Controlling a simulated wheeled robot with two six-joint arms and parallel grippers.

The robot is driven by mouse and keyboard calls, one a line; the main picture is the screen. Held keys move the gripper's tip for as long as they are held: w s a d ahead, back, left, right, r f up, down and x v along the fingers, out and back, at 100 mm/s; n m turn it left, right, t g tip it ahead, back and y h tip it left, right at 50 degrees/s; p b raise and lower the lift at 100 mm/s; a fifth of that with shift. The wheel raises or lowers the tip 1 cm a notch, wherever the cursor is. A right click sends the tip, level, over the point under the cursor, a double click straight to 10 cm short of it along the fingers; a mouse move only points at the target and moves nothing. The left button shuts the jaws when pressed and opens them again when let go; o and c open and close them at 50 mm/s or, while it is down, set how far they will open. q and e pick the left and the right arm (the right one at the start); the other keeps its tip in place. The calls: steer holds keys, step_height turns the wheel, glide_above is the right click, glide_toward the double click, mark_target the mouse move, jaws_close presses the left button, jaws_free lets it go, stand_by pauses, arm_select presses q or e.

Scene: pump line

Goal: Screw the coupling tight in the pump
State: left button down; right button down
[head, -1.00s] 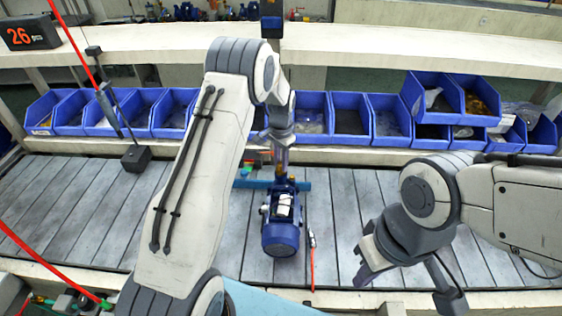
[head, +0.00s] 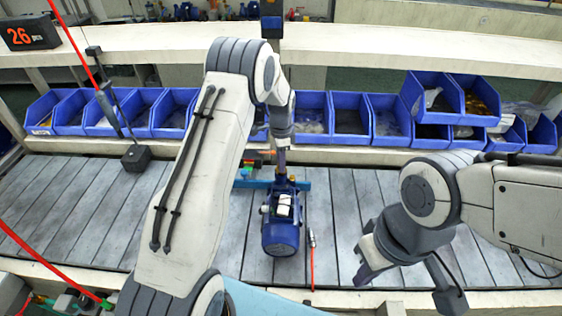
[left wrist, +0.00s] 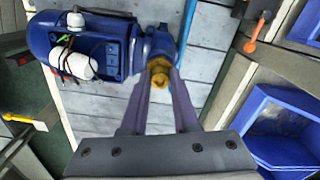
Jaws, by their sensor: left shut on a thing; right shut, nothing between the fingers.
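The blue pump (head: 281,233) lies on the slatted bench in the middle of the head view. It fills the upper left of the left wrist view (left wrist: 98,42). The yellow coupling (left wrist: 159,68) sits at the pump's end fitting. My left gripper (head: 281,168) is above the pump's far end. In the left wrist view, its purple fingers (left wrist: 161,82) are shut on the coupling. The coupling's seat is partly hidden, so I cannot tell how deep it sits. My right gripper (head: 367,275) is shut and empty, over the bench's near edge, right of the pump.
Blue parts bins (head: 385,120) line the back of the bench. A red-handled tool (head: 312,245) lies just right of the pump. A black block (head: 136,158) with a rod stands at the left. Slats right of the tool are clear.

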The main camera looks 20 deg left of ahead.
arm_select(q)
steer(key=shift+f+m, duration=0.1)
steer(key=shift+m, duration=1.6)
steer(key=m, duration=0.3)
steer(key=shift+m, duration=0.3)
steer(key=c, duration=0.7)
jaws_free()
steer(key=shift+c, duration=0.2)
steer(key=n, duration=0.3)
steer(key=shift+n, duration=0.3)
